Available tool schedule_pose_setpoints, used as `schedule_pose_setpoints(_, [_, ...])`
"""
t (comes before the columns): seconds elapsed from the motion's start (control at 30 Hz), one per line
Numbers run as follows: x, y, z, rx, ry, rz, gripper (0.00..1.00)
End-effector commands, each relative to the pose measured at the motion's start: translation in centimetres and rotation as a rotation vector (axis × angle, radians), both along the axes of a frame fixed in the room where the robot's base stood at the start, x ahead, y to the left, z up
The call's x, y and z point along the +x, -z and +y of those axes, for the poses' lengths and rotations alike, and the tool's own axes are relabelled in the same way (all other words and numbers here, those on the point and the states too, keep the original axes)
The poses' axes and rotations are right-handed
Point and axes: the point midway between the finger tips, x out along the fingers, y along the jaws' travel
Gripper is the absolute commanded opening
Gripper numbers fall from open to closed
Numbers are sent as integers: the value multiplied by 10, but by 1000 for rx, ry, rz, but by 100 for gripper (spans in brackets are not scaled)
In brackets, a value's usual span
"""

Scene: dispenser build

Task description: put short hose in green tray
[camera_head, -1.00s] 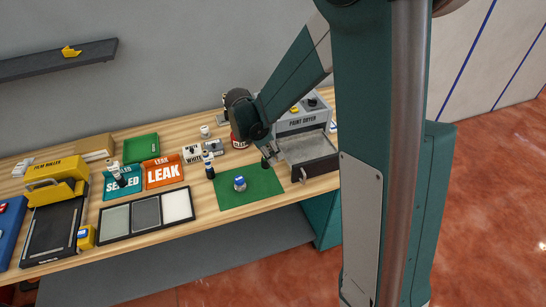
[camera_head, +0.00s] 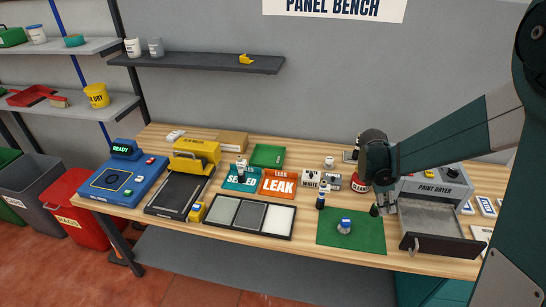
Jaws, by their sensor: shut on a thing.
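A green tray (camera_head: 267,155) lies at the back of the bench, behind the orange LEAK mat. My gripper (camera_head: 377,210) points down at the right edge of the green mat (camera_head: 365,243), in front of the paint dryer. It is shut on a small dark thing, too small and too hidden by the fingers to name. I cannot make out a short hose for certain anywhere in view.
The paint dryer (camera_head: 433,187) has its drawer (camera_head: 437,227) open close to my gripper. A blue-capped jar (camera_head: 344,227) stands on the green mat. A dark bottle (camera_head: 321,196), a SEALED mat (camera_head: 237,182) and LEAK mat (camera_head: 278,185) lie leftward.

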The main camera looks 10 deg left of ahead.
Motion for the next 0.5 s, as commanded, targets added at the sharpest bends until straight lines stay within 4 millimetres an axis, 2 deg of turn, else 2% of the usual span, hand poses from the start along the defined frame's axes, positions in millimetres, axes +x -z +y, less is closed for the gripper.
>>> schedule_pose_setpoints(0.27, [68, -6, 41, 1, -121, 14, 0])
schedule_pose_setpoints(0.5, [132, -10, 89, -2, -250, 31, 0])
